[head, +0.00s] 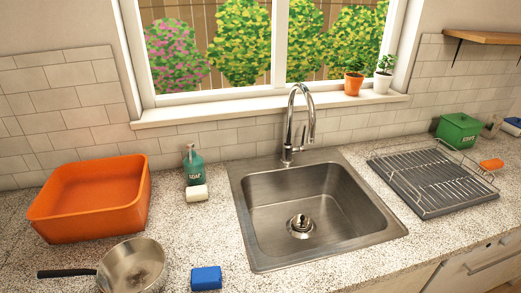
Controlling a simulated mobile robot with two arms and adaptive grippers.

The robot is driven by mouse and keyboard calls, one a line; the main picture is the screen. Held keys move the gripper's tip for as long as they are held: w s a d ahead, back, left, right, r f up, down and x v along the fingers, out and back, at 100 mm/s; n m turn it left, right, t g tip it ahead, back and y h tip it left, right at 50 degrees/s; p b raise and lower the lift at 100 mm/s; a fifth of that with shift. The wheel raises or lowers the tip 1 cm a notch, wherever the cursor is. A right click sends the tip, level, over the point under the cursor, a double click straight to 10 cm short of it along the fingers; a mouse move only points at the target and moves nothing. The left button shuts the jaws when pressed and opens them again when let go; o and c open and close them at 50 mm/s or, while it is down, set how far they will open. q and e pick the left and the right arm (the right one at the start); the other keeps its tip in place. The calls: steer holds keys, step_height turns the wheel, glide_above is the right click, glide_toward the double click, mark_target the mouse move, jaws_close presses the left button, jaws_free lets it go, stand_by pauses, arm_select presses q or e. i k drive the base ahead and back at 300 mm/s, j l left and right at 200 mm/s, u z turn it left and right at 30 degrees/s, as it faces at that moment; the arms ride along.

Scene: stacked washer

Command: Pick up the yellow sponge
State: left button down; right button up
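No plainly yellow sponge shows in the head view. A blue block (206,278), like a sponge, lies on the counter at the front, right of the saucepan. A small cream or pale-yellow block (197,193) lies in front of the green soap bottle (194,165); I cannot tell if it is a sponge. A small orange piece (491,164) sits at the right end of the dish rack. Neither of my grippers is in view.
A steel sink (262,222) with a tall faucet (289,135) is in the middle. An orange tub (85,222) and a saucepan (132,266) stand at left. A dish rack (432,180) and green box (458,131) are at right.

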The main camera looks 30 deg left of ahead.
mark_target(199, 193)
steer(key=j+u, duration=0.1)
steer(key=u, duration=0.35)
steer(key=j+u, duration=0.1)
steer(key=u, duration=0.85)
steer(key=i+j+u, duration=0.1)
steer(key=u, duration=0.35)
